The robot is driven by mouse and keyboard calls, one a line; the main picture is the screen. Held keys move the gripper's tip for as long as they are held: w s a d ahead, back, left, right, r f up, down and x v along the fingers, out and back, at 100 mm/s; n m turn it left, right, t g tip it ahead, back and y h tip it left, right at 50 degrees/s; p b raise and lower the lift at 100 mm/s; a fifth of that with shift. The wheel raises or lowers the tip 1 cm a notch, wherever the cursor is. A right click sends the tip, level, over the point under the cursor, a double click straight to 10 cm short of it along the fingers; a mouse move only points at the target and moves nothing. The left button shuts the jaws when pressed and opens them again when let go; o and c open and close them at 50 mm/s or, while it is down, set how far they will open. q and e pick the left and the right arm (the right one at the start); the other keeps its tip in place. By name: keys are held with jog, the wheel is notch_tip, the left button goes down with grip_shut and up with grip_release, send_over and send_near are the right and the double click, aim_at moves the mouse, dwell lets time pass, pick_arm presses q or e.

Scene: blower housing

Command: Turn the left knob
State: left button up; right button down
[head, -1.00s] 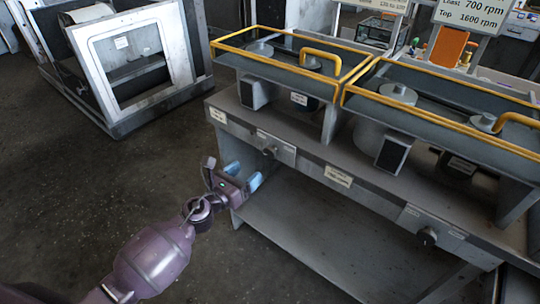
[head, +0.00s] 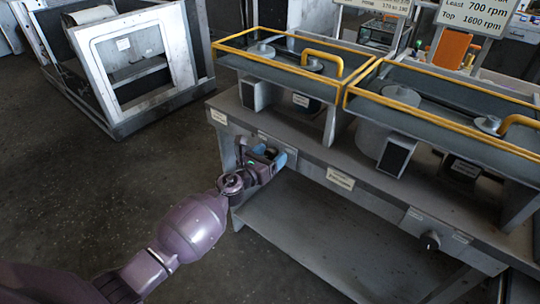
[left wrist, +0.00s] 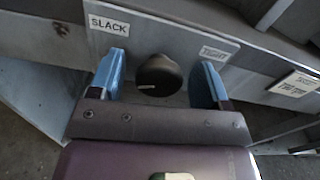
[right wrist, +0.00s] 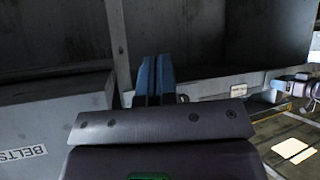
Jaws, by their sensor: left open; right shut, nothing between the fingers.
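The left knob (left wrist: 158,75) is a dark round knob with a pale mark, on a grey plate (left wrist: 130,42) between the labels SLACK (left wrist: 109,25) and TIGHT (left wrist: 214,53). My left gripper (left wrist: 160,80) is open, its blue fingers on either side of the knob with visible gaps. In the head view my left gripper (head: 268,160) is at the bench's front panel and hides the left knob. My right gripper (right wrist: 153,80) shows only in the right wrist view, its blue fingers shut together with nothing between them.
The grey bench (head: 300,225) carries two yellow-railed trays (head: 290,62). A second dark knob (head: 429,240) is on the front panel at right. A white-framed cabinet (head: 130,60) stands at back left. Open floor lies left of the bench. A BELTS box (right wrist: 45,130) shows in the right wrist view.

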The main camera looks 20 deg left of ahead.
pick_arm(q)
jog(key=c, duration=0.9)
jog(key=shift+n, duration=0.3)
